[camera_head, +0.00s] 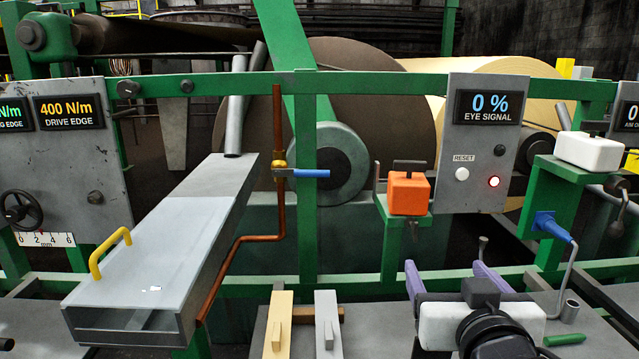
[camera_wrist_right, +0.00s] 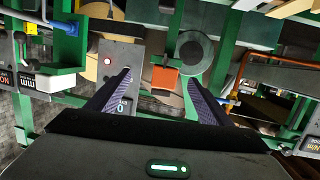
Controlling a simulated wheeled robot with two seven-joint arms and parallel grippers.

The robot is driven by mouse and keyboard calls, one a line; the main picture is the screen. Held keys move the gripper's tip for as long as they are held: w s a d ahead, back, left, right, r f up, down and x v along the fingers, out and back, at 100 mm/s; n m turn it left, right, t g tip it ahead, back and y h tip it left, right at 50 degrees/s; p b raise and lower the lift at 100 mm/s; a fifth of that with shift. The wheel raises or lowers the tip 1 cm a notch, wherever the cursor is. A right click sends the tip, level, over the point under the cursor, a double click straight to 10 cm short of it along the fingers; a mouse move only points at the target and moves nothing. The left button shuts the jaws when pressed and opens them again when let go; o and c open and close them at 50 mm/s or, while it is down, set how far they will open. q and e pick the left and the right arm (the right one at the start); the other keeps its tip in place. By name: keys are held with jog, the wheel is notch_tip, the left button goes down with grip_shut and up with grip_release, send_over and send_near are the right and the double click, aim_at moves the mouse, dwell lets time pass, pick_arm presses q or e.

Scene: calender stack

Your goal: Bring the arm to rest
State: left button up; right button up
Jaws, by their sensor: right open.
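My right gripper (camera_head: 447,268) is low at the right of the head view, with its two purple fingers apart and pointing away from me. No object shows between the fingers. In the right wrist view the fingers (camera_wrist_right: 160,77) are spread wide, with the orange block (camera_wrist_right: 165,78) seen beyond the gap. In the head view this orange block (camera_head: 409,193) sits on a green bracket, above and beyond the fingers. My left gripper is not in view.
A grey control panel (camera_head: 487,143) reads 0 % eye signal and has a lit red button. A grey chute (camera_head: 160,240) with a yellow handle and a copper pipe (camera_head: 278,130) stand left. Cream and grey blocks (camera_head: 327,325) lie below. A blue-handled crank (camera_head: 552,227) is at right.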

jog(key=s+d+f+n+g+y, duration=0.25)
jog(key=s+f+g, duration=0.95)
jog(key=s+f, duration=1.75)
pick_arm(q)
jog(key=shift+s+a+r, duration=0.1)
pick_arm(e)
jog(key=w+a+f+t+y, duration=0.1)
jog(key=w+a+f+t, duration=0.1)
jog(key=f, duration=0.5)
jog(key=w+a+f+t+y, duration=0.1)
jog(key=w+a+f+t, duration=0.2)
jog(key=f, duration=0.3)
jog(key=shift+f, duration=0.4)
jog(key=shift+w+n, duration=0.15)
jog(key=shift+n, duration=0.1)
